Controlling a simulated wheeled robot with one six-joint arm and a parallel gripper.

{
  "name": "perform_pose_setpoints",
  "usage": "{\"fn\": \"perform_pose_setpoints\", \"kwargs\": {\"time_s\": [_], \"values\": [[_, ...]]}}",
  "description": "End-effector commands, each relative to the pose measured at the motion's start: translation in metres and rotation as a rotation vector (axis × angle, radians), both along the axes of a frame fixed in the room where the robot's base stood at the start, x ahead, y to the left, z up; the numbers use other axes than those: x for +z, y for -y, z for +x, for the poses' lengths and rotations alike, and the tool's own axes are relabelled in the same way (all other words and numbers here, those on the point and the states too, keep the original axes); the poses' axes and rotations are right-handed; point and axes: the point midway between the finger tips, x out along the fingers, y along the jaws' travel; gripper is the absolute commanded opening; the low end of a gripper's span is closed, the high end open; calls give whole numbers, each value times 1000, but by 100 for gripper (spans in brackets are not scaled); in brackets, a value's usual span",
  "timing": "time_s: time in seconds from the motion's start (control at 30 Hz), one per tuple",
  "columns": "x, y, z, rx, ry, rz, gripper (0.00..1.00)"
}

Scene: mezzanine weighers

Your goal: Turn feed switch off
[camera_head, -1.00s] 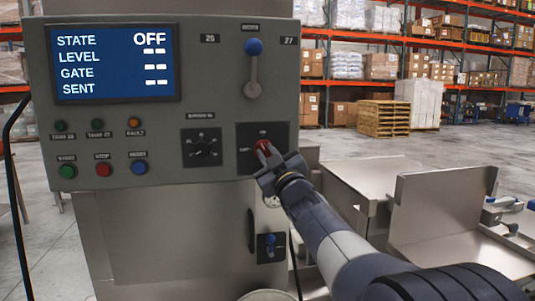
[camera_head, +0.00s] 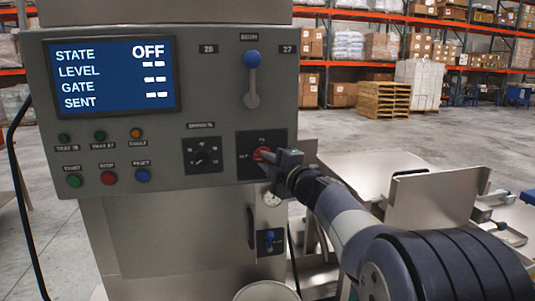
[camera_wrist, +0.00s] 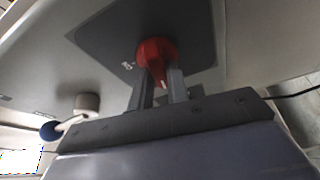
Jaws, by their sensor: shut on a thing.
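The red feed switch knob (camera_head: 262,154) sits on a dark square plate at the lower right of the grey control panel (camera_head: 225,100). My gripper (camera_head: 268,162) reaches it from the right and partly covers it. In the wrist view, the red knob (camera_wrist: 156,50) shows its round base, and its handle lies between the two fingers of my gripper (camera_wrist: 160,88), which is shut on it. The panel's blue screen (camera_head: 110,75) reads STATE OFF, with dashes for LEVEL, GATE and SENT.
A black selector dial (camera_head: 202,157) is left of the switch, and a blue-knobbed lever (camera_head: 251,80) is above it. Several coloured buttons and lamps are at lower left. A smaller blue-tipped switch (camera_head: 269,240) is below. Metal trays (camera_head: 440,195) stand to the right.

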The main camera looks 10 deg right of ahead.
Motion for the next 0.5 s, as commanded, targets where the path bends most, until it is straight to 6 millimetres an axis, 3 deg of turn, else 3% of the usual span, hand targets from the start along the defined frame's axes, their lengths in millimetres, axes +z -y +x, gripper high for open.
{"fn": "perform_pose_setpoints", "kwargs": {"time_s": [0.5], "values": [[0, 0, 0, 1, 0, -168, 0]]}}
